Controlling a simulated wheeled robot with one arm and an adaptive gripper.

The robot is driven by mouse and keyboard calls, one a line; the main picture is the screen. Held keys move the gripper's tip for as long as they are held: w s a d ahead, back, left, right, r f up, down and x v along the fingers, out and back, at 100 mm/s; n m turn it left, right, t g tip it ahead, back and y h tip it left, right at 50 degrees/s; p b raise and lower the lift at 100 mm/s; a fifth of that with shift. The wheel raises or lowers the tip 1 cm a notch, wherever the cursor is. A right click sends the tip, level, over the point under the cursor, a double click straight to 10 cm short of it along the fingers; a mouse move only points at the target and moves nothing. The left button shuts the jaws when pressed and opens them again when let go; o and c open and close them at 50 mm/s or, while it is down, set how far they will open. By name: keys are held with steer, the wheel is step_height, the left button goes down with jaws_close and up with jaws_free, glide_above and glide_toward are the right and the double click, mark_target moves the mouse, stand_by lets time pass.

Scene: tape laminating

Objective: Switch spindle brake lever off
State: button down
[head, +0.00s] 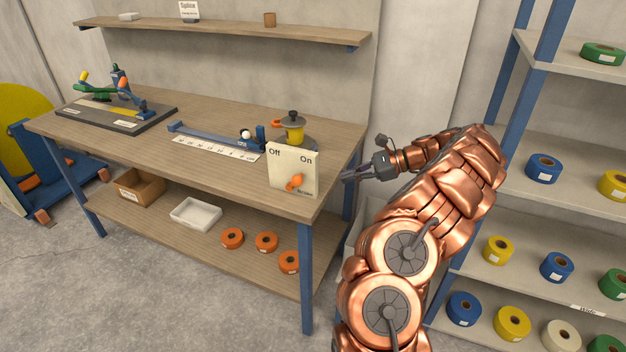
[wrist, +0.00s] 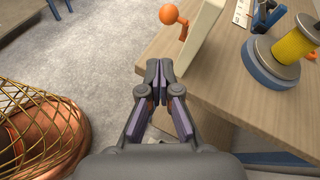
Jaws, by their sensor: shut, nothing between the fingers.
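The spindle brake panel (head: 291,168) is a cream plate at the front right corner of the workbench, marked Off at left and On at right. Its orange lever (head: 295,182) sits low on the plate's face, with a round knob. In the wrist view the orange knob (wrist: 169,14) shows at the top, beside the edge of the cream plate (wrist: 197,30). My gripper (head: 346,177) is shut and empty, to the right of the panel and apart from it. In the wrist view my gripper's fingertips (wrist: 160,72) lie below the knob, near the bench edge.
A spindle with a yellow roll (head: 295,131) stands behind the panel; it also shows in the wrist view (wrist: 294,46). A blue slide with a scale (head: 215,148) lies left. A wire basket (wrist: 35,125) is at lower left in the wrist view. A shelf rack (head: 540,140) stands at right.

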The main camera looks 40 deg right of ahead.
steer(key=d, duration=0.1)
steer(key=s+d+f+m, duration=0.1)
steer(key=d, duration=0.1)
steer(key=shift+s+f+t+h, duration=0.1)
steer(key=shift+f+t+h, duration=0.05)
steer(key=shift+t+h, duration=0.2)
steer(key=shift+a, duration=0.1)
steer(key=p, duration=0.5)
glide_toward(294, 183)
steer(key=shift+w+a+f, duration=0.3)
steer(key=shift+w+f, duration=0.35)
steer(key=shift+f, duration=0.1)
steer(key=shift+w+a+f, duration=0.35)
steer(key=shift+w+f, duration=0.35)
steer(key=shift+f, duration=0.05)
steer(key=shift+w+a+f, duration=0.3)
steer(key=shift+w+f, duration=0.35)
steer(key=shift+f, duration=0.15)
